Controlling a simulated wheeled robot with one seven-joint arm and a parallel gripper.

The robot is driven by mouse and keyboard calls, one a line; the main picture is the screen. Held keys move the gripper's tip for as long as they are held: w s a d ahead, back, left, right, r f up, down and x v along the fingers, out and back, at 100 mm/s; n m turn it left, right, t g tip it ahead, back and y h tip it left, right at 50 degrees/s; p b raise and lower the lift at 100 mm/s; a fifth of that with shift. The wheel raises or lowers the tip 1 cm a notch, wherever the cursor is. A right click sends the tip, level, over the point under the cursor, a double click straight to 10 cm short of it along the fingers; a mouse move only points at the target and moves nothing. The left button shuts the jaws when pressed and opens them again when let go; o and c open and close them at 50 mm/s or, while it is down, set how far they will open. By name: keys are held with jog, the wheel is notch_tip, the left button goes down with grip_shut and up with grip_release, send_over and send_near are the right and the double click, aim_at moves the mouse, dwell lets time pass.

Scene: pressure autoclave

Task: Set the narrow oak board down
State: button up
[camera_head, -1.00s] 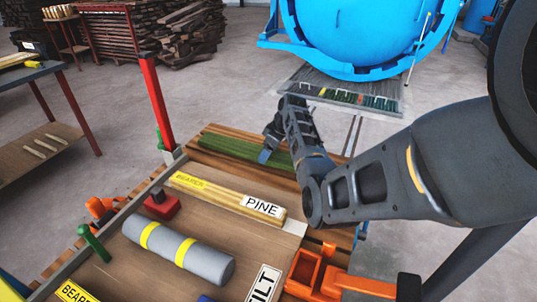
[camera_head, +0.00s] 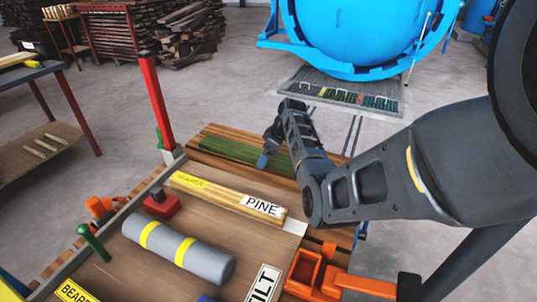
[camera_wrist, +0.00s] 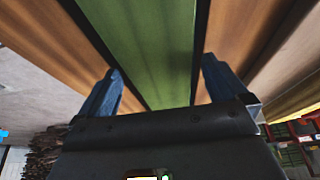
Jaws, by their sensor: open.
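My gripper (camera_head: 263,160) is low over a row of boards beyond the labelled table. In the wrist view my gripper (camera_wrist: 162,85) is open, its two blue fingers spread on either side of a green board (camera_wrist: 150,50). I cannot see anything held between them. The green board (camera_head: 230,150) lies among brown wooden boards (camera_head: 215,165). Brown boards (camera_wrist: 245,40) also show beside it in the wrist view. No board carries a readable oak label, so I cannot tell which is the narrow oak board. My arm hides part of the row.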

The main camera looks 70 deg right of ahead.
jog(key=p+v, duration=0.1)
jog(key=v, duration=1.1)
jog(key=shift+r, duration=0.1)
